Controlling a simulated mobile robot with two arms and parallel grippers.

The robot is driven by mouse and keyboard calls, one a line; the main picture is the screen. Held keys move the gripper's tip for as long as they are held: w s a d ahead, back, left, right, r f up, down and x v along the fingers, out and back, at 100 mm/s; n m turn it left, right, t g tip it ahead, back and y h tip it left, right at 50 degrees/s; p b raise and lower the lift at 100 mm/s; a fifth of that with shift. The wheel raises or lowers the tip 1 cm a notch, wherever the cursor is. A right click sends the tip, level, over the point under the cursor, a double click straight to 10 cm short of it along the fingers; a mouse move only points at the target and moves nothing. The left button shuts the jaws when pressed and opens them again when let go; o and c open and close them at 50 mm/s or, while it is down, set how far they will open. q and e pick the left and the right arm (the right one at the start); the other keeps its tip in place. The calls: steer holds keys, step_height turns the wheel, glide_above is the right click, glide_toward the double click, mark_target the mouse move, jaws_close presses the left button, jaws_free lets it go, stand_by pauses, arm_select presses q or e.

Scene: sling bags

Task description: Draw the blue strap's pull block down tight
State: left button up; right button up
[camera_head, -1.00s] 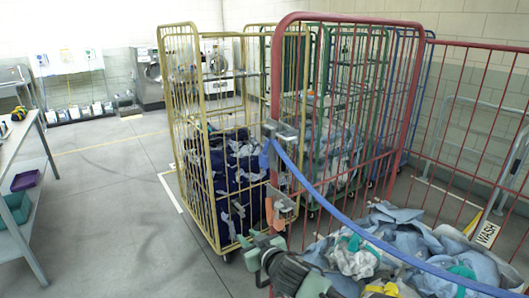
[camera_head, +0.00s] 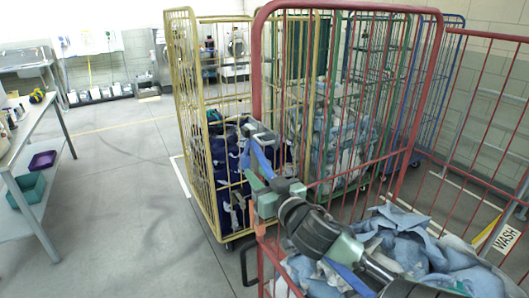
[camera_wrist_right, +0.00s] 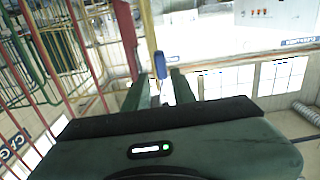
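The blue strap (camera_head: 262,160) shows as a short length below a grey buckle (camera_head: 262,136) on the near post of the red cage trolley (camera_head: 257,80). Another blue length (camera_head: 350,279) shows low at the front, partly hidden by my right arm. My right gripper (camera_head: 256,184) is at that post, just below the buckle. In the right wrist view its two fingers (camera_wrist_right: 160,84) stand apart, with a small blue piece (camera_wrist_right: 160,65) in line with the gap near the tips. I cannot tell whether they touch it or whether it is the pull block. My left gripper is out of view.
Blue and grey laundry (camera_head: 400,240) fills the red trolley. A yellow cage trolley (camera_head: 180,110) with dark blue laundry stands close on the left, green and blue cages behind. A table (camera_head: 40,115) is at far left. The floor between table and yellow cage is clear.

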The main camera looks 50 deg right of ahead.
mark_target(247, 161)
steer(key=x, duration=0.2)
steer(key=p+x, duration=0.1)
steer(key=x, duration=0.1)
steer(key=r+p+x, duration=0.1)
steer(key=x, duration=0.2)
steer(key=shift+w+a, duration=0.1)
steer(key=shift+a, duration=0.1)
steer(key=shift+w+d, duration=0.2)
steer(key=shift+d+f, duration=0.1)
steer(key=shift+w, duration=0.1)
jaws_close()
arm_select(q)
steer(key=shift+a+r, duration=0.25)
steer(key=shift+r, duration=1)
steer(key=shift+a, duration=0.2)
